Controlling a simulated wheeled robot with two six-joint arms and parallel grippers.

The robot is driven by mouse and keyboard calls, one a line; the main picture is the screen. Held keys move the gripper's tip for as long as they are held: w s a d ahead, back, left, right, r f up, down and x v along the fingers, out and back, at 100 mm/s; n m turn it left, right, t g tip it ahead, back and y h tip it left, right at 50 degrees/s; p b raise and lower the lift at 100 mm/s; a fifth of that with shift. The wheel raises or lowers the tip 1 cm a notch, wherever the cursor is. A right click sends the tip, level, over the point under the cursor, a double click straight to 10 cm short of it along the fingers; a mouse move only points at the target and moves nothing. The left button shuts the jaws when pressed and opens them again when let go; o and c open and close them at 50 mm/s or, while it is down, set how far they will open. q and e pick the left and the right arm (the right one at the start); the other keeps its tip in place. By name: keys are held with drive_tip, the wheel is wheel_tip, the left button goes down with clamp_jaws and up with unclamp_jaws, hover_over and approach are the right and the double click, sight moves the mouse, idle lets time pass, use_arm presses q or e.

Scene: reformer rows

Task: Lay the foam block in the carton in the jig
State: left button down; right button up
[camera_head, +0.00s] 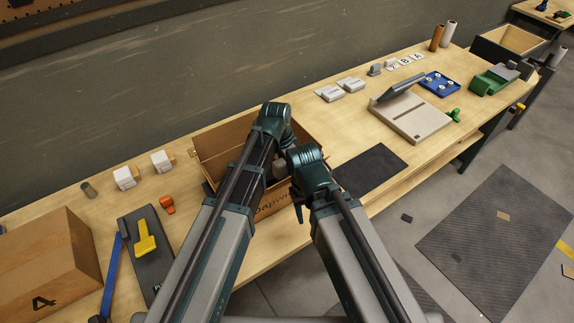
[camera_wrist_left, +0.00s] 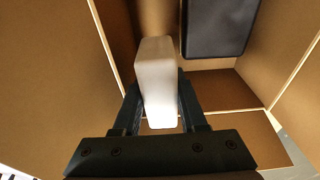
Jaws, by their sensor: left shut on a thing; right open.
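An open brown carton (camera_head: 211,146) stands on the bench, partly hidden behind my arms; the jig cannot be made out. The left wrist view looks into the carton (camera_wrist_left: 220,90). My left gripper (camera_wrist_left: 160,92) is shut on the pale foam block (camera_wrist_left: 156,65), which is inside the carton's walls; whether it touches the floor cannot be told. A dark grey rounded thing (camera_wrist_left: 216,25) lies beyond it to the right. My right gripper (camera_head: 297,196) is open at the carton's front side.
A dark mat (camera_head: 372,169) lies right of the carton. A closed box (camera_head: 45,262) and a grey tool with a yellow handle (camera_head: 145,240) are at left. Small white blocks (camera_head: 124,178) stand behind. A beige device (camera_head: 410,118) and blue tray (camera_head: 440,84) are farther right.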

sight(282, 162)
use_arm(q)
drive_tip(key=shift+f+b, duration=4.75)
drive_tip(key=shift+f, duration=0.3)
use_arm(e)
drive_tip(key=shift+f, duration=5.05)
use_arm(q)
drive_tip(key=shift+c, duration=1.9)
unclamp_jaws()
drive_tip(key=shift+r, duration=0.2)
use_arm(e)
drive_tip(key=shift+r, duration=0.2)
use_arm(q)
drive_tip(key=r+p, duration=0.4)
drive_tip(key=a+r+p, duration=0.1)
drive_tip(key=r+p, duration=0.4)
drive_tip(key=s+r+p, duration=0.1)
drive_tip(key=r+p, duration=0.3)
drive_tip(key=shift+s+a+r+p, duration=0.1)
drive_tip(key=shift+a+r+p, duration=0.1)
drive_tip(key=shift+a+p, duration=0.2)
use_arm(e)
wheel_tip(282, 162, up, 13)
drive_tip(key=shift+r, duration=0.2)
